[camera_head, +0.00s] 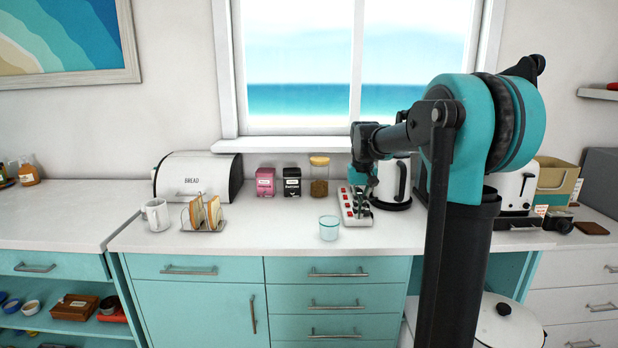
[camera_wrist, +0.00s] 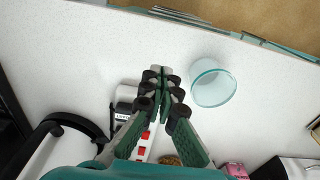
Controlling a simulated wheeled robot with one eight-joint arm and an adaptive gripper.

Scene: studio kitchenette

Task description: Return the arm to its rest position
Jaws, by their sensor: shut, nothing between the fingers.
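My arm reaches out over the counter (camera_head: 270,238), and my gripper (camera_head: 362,197) points down above the white power strip (camera_head: 348,213) with red switches. In the wrist view my gripper (camera_wrist: 162,78) has its dark, green-sided fingers together with nothing between them. They cover part of the power strip (camera_wrist: 141,152). A white-and-black plug (camera_wrist: 125,94) sits at the strip's end in that view. I cannot tell from these views whether the fingertips touch the strip.
A clear glass (camera_head: 329,228) stands left of the strip; it shows close to the fingertips in the wrist view (camera_wrist: 213,88). A white kettle (camera_head: 393,178) stands behind my gripper. A toast rack (camera_head: 203,226), mug (camera_head: 156,214) and bread bin (camera_head: 197,178) are left; a toaster (camera_head: 517,190) is right.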

